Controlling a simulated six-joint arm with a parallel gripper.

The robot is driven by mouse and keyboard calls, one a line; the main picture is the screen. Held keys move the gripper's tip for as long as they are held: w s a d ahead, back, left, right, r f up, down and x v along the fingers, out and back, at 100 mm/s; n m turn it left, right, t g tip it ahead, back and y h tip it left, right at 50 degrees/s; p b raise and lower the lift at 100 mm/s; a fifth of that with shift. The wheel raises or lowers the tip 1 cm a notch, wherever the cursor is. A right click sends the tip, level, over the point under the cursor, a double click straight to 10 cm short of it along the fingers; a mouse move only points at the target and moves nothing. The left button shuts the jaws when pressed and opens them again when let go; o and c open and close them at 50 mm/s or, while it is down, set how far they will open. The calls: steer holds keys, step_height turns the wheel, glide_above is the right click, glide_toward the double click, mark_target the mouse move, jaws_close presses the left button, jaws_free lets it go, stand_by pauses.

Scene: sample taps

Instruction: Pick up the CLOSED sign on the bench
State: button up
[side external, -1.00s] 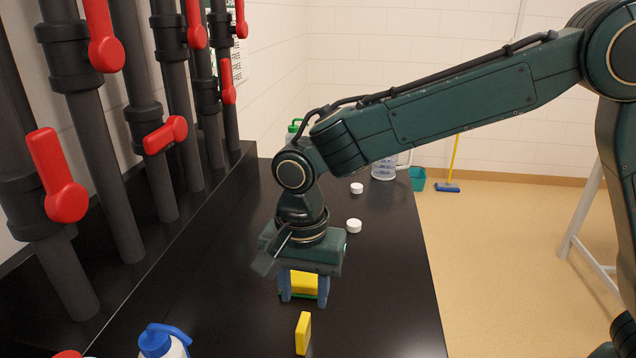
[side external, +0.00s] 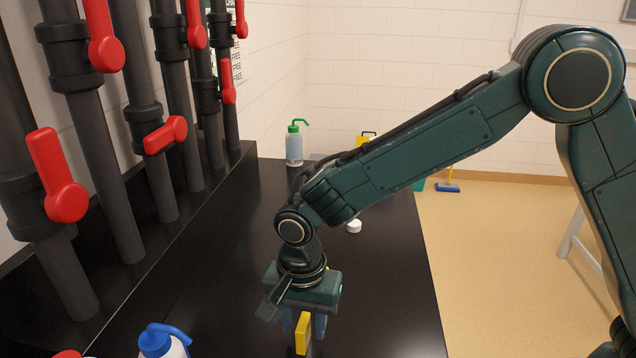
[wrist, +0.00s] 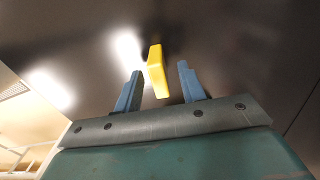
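A thin yellow slab (side external: 303,335), probably the CLOSED sign, stands upright on the black bench near the front. No lettering on it can be read. My gripper (side external: 303,322) points down just above and behind it in the side view, its blue fingers to either side. In the wrist view the yellow slab (wrist: 156,72) shows between the two spread fingers of my gripper (wrist: 160,72), with a gap on each side and closer to the left finger. My gripper is open and holds nothing.
Dark pipes with red tap handles (side external: 66,203) line the left side. A blue-topped bottle (side external: 158,341) stands at the front left and a green-topped bottle (side external: 294,147) at the back. A white cap (side external: 354,226) lies right of my arm. The bench's right side is clear.

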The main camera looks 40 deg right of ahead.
steer(key=shift+f, duration=1)
steer(key=shift+c, duration=0.4)
jaws_close()
